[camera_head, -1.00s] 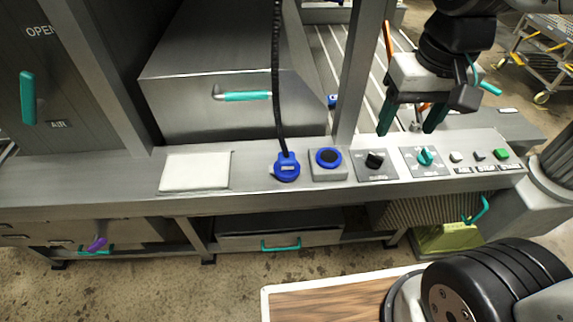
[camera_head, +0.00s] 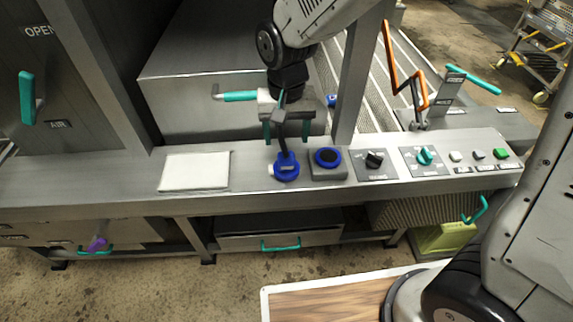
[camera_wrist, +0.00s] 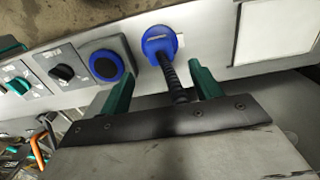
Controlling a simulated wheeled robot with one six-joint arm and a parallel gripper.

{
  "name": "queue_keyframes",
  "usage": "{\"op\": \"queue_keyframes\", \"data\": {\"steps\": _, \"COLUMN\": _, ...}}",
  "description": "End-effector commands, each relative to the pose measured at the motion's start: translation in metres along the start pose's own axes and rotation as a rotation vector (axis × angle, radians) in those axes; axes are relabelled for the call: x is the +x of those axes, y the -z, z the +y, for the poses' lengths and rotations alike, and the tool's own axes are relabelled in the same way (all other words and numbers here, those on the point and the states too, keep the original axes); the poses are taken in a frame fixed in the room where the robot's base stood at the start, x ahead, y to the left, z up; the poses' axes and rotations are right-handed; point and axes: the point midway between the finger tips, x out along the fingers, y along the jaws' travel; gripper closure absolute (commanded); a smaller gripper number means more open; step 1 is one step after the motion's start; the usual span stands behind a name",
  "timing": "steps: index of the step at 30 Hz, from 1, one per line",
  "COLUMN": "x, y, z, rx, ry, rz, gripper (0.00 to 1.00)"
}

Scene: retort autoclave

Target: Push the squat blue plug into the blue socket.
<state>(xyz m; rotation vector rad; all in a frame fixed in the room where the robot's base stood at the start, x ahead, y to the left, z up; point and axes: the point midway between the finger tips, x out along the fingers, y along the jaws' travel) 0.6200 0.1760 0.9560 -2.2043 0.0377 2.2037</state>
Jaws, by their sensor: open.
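The squat blue plug (camera_head: 287,166) sits on the console ledge with its black cable rising from it. It also shows in the wrist view (camera_wrist: 158,40), with the cable running between my fingers. The blue socket (camera_head: 328,158) is a blue ring with a dark centre on a grey block, just right of the plug; in the wrist view it is left of the plug (camera_wrist: 106,65). My gripper (camera_head: 288,132) is open above and behind the plug, its green fingers on either side of the cable. The fingertips (camera_wrist: 162,87) look apart from the plug.
Right of the socket are a black knob (camera_head: 374,159), a teal knob (camera_head: 425,157) and several buttons. A white pad (camera_head: 195,171) lies left of the plug. A metal post (camera_head: 362,75) rises behind the socket. An orange zigzag bar (camera_head: 403,75) stands at the back right.

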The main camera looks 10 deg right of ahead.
Motion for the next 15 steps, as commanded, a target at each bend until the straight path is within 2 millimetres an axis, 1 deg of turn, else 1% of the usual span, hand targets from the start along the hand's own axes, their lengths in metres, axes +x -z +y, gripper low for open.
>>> {"op": "queue_keyframes", "data": {"steps": 4, "x": 0.007, "y": -0.001, "z": 0.001, "rx": 0.000, "ry": -0.002, "rz": -0.003, "gripper": 0.36}}
{"op": "queue_keyframes", "data": {"steps": 9, "x": 0.025, "y": -0.001, "z": 0.000, "rx": 0.000, "ry": -0.001, "rz": -0.002, "gripper": 0.36}}
{"op": "queue_keyframes", "data": {"steps": 15, "x": 0.026, "y": -0.001, "z": 0.000, "rx": 0.000, "ry": 0.000, "rz": 0.000, "gripper": 0.36}}
